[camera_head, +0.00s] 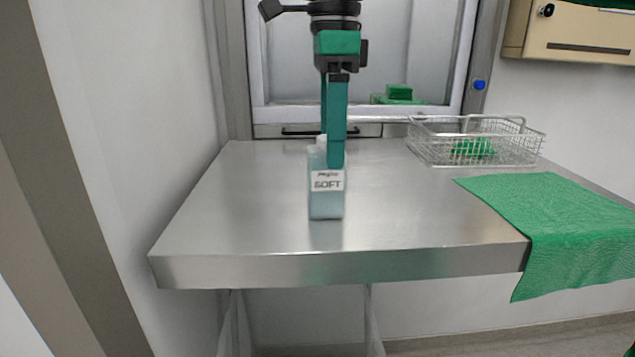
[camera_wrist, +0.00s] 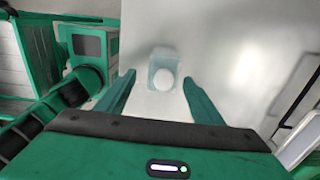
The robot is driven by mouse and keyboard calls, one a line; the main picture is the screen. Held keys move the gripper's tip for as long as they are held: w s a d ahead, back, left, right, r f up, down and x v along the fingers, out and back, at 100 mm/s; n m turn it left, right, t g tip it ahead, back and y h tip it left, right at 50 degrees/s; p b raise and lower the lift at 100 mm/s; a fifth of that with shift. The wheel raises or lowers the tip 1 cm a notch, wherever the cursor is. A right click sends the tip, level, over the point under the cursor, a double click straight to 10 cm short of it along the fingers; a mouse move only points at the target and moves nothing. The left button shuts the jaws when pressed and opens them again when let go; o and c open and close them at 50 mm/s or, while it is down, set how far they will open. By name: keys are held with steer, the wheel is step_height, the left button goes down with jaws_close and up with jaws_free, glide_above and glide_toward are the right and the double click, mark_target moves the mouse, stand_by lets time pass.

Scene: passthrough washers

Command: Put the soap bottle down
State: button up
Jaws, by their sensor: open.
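The soap bottle (camera_head: 326,202) is pale blue with a white label reading "SOFT". It stands upright on the steel table (camera_head: 240,215), left of the table's middle. My gripper (camera_head: 336,165) points down at it, and one green finger hides part of the bottle's upper right side in the head view. In the wrist view the bottle (camera_wrist: 164,76) is seen from above, with its round white cap between and just beyond the fingertips of my gripper (camera_wrist: 157,82). The fingers are spread, with a visible gap on each side of the bottle.
A wire basket (camera_head: 430,150) with a green item (camera_head: 474,148) inside stands at the back right. A green cloth (camera_head: 560,215) hangs over the table's right front edge. A framed glass hatch (camera_head: 290,60) is behind the table. The table's left part is clear.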

mark_target(326, 191)
step_height(326, 191, down, 4)
steer(key=shift+d+f, duration=0.1)
steer(key=shift+w+a+f, duration=0.1)
steer(key=shift+a+f, duration=0.05)
steer(key=shift+f, duration=0.75)
steer(key=shift+w+a+f, duration=0.1)
steer(key=shift+a+f, duration=0.05)
steer(key=shift+f, duration=0.7)
steer(key=shift+w+a+f, duration=0.1)
steer(key=shift+a+f, duration=0.05)
steer(key=shift+f, duration=0.75)
jaws_close()
steer(key=shift+r, duration=0.1)
steer(key=shift+r, duration=0.6)
step_height(326, 191, up, 3)
steer(key=shift+f, duration=0.1)
steer(key=s+a+r, duration=0.7)
steer(key=s+a, duration=0.1)
steer(key=shift+s, duration=0.2)
